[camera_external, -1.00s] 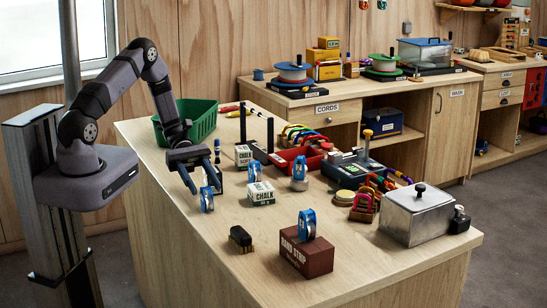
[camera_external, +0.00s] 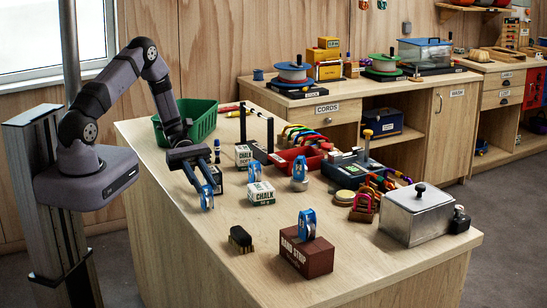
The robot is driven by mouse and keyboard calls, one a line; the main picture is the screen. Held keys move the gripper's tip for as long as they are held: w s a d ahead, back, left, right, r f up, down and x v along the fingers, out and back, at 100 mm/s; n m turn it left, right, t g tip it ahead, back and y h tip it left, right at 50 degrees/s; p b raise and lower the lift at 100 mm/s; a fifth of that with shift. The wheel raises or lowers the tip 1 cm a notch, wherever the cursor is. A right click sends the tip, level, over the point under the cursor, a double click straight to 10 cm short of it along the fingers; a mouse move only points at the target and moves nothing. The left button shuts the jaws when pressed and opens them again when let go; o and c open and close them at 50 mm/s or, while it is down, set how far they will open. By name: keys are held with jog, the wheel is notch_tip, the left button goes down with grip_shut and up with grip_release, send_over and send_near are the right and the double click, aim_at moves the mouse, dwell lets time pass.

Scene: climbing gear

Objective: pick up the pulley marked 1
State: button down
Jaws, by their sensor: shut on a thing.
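Several blue pulleys are in view, and their marks are too small to read. My gripper (camera_external: 203,179) is low over the left part of the workbench, its fingers pointing down. One pulley (camera_external: 254,172) shows at a chalk box, one (camera_external: 300,170) is on a small round silver base, and one (camera_external: 307,224) stands on a brown block. I cannot tell which is marked 1.
A dark brush (camera_external: 240,239) and the brown block (camera_external: 305,256) are in front. A green basket (camera_external: 199,115) is behind. The bench's front left is clear.

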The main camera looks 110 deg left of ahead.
notch_tip(320, 180, up, 10)
jog(key=b, duration=0.2)
jog(key=shift+f, duration=0.2)
jog(key=shift+f+b, duration=0.1)
jog(key=shift+b, duration=0.2)
